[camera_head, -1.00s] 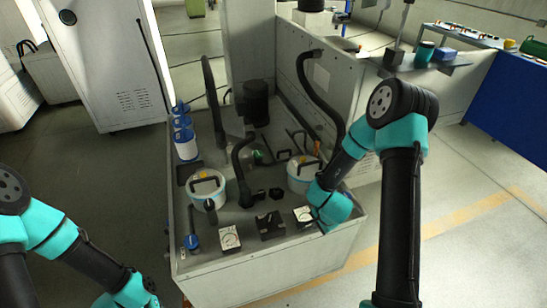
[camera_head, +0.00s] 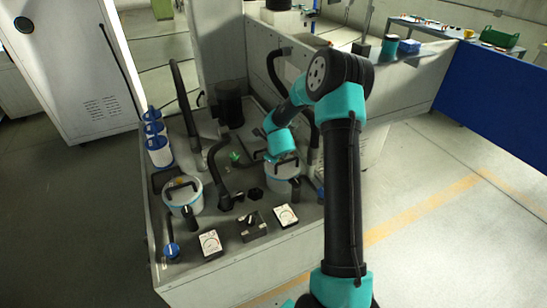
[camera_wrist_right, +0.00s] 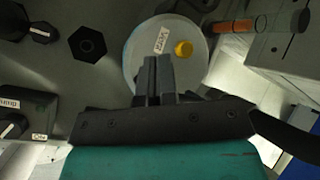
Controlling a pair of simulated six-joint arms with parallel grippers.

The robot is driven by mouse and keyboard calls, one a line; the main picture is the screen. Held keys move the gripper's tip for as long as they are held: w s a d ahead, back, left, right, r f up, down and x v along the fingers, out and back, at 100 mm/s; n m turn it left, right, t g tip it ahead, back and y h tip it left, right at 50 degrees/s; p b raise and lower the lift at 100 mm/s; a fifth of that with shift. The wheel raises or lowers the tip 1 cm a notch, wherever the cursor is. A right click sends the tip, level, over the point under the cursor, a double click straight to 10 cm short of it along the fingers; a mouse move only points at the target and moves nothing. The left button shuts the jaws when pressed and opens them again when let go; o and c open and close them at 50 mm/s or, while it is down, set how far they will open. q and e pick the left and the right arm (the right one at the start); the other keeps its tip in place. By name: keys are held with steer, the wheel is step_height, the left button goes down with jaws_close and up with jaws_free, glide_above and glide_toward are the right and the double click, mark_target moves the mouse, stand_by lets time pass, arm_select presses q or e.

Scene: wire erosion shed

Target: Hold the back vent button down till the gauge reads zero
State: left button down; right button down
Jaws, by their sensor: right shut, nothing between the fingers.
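Two white canisters with black handles stand in the machine's open bay, one at left (camera_head: 183,203) and one farther back at right (camera_head: 284,184). In the right wrist view the right canister's round lid (camera_wrist_right: 139,55) carries a yellow button (camera_wrist_right: 183,48) and a small printed label. My right gripper (camera_wrist_right: 158,62) is shut and empty, its tips over the lid beside the yellow button; I cannot tell whether they touch the lid. One dial gauge (camera_head: 210,243) stands at the front left, another (camera_head: 286,215) at the front right; their needles are too small to read. My left gripper is out of view.
A black hose (camera_head: 218,160) rises between the canisters. Blue-and-white bottles (camera_head: 158,150) line the bay's left wall.

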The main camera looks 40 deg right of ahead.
steer(key=w+d+r+m+h, duration=0.2)
steer(key=d+r, duration=0.3)
steer(key=d, duration=0.1)
steer(key=shift+w+d+r, duration=0.25)
steer(key=shift+d+r, duration=0.05)
steer(key=shift+d, duration=0.05)
steer(key=shift+f, duration=4.4)
steer(key=shift+f, duration=0.25)
